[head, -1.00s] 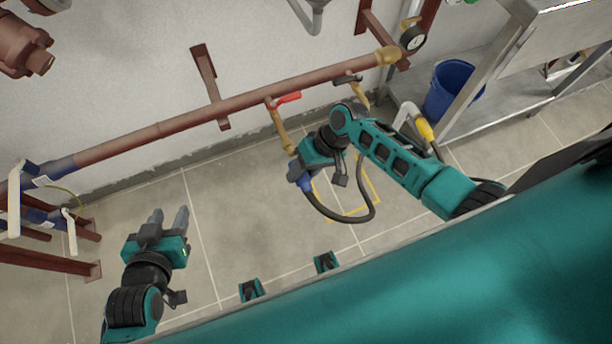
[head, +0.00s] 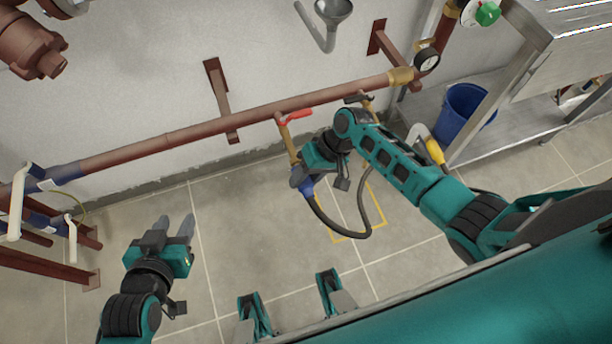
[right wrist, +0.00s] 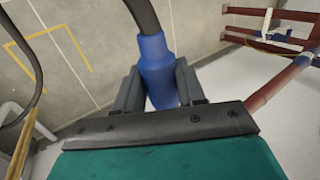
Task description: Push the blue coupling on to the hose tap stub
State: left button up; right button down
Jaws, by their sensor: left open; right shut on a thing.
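The blue coupling (right wrist: 157,75) sits between the two fingers of my right gripper (right wrist: 160,92), which is shut on it. A dark hose (head: 330,222) runs from the coupling and loops over the floor. In the head view the coupling (head: 307,187) shows just below my right gripper (head: 300,180). The brass hose tap (head: 289,138) with a red lever (head: 295,116) hangs from the pipe, just above my right gripper. Its lower end is close to the gripper; I cannot tell whether the coupling touches the stub. My left gripper (head: 176,228) is open and empty over the floor at lower left.
A red-brown pipe (head: 200,132) runs along the wall. A second tap with a dark handle (head: 357,99) is right of the red-levered one. A blue bucket (head: 462,112) stands on a steel table's lower shelf at right. Floor around my left gripper is clear.

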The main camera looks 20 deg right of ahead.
jog(key=shift+w+r, duration=0.25)
jog(key=shift+w, duration=0.65)
dwell(1.6)
jog(key=c, duration=1.1)
grip_release()
jog(key=shift+o, duration=1.4)
jog(key=shift+w+a+f, duration=0.1)
jog(key=shift+w+f, duration=0.05)
jog(key=shift+f, duration=0.05)
jog(key=shift+o, duration=1.2)
jog(key=shift+s, duration=0.25)
jog(key=shift+p, duration=0.3)
